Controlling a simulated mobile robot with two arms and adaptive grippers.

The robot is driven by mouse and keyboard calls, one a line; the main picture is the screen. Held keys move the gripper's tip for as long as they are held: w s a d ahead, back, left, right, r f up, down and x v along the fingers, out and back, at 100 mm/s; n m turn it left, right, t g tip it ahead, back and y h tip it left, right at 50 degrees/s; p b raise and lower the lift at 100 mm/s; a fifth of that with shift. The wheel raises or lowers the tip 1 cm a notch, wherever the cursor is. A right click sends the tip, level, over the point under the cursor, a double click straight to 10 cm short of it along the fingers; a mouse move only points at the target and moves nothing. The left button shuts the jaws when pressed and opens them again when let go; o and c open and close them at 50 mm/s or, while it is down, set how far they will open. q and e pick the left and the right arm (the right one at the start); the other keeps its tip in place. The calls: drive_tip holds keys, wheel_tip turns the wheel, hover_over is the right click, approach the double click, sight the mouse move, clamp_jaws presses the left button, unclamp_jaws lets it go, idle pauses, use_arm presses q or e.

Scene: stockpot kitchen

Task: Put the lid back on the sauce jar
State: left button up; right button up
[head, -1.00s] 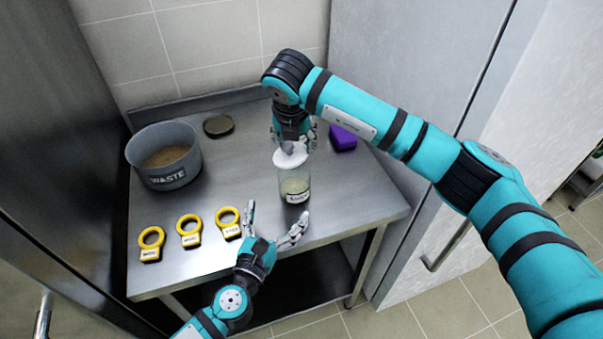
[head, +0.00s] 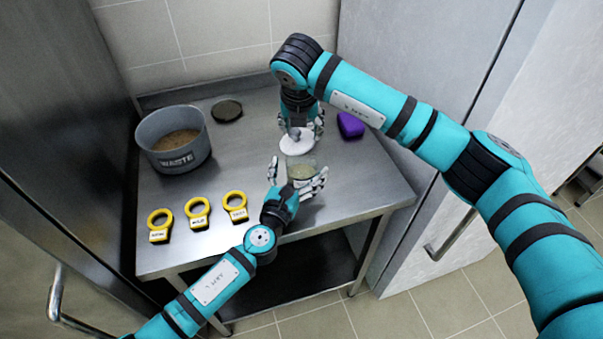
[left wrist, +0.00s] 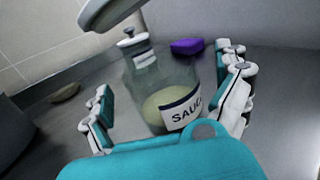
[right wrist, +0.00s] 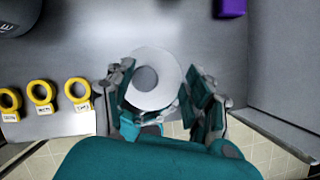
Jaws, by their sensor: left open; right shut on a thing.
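The sauce jar (head: 303,168) is clear glass with a pale filling and stands upright on the steel table; its label shows in the left wrist view (left wrist: 180,112). My left gripper (head: 298,178) is open, with its fingers on either side of the jar; I cannot tell whether they touch it. The white round lid (head: 298,142) is in my right gripper (head: 301,128), held by its knob. In the head view the lid appears just behind the jar's mouth, apparently above the table. The lid (right wrist: 150,80) hides what lies below it in the right wrist view.
A grey waste pot (head: 173,140) stands at the left, with a dark round disc (head: 227,110) behind it. Several yellow rings with labels (head: 198,213) line the front left. A purple block (head: 350,125) lies right of my right gripper. Cabinet doors flank the table.

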sight(310, 138)
use_arm(q)
drive_tip(key=shift+x, duration=1.15)
drive_tip(key=shift+c, duration=0.4)
drive_tip(key=c, duration=1.6)
use_arm(e)
drive_tip(key=d+f+y, duration=0.1)
drive_tip(key=f+y, duration=0.1)
drive_tip(key=f, duration=0.1)
drive_tip(key=shift+s+d+t, duration=0.1)
drive_tip(key=shift+d+t, duration=0.25)
drive_tip(key=shift+t, duration=0.05)
use_arm(q)
drive_tip(key=shift+d, duration=0.1)
use_arm(e)
drive_tip(key=shift+d+f+y, duration=0.2)
drive_tip(key=shift+d+y, duration=0.05)
drive_tip(key=shift+y, duration=0.15)
drive_tip(key=shift+a, duration=0.2)
clamp_jaws()
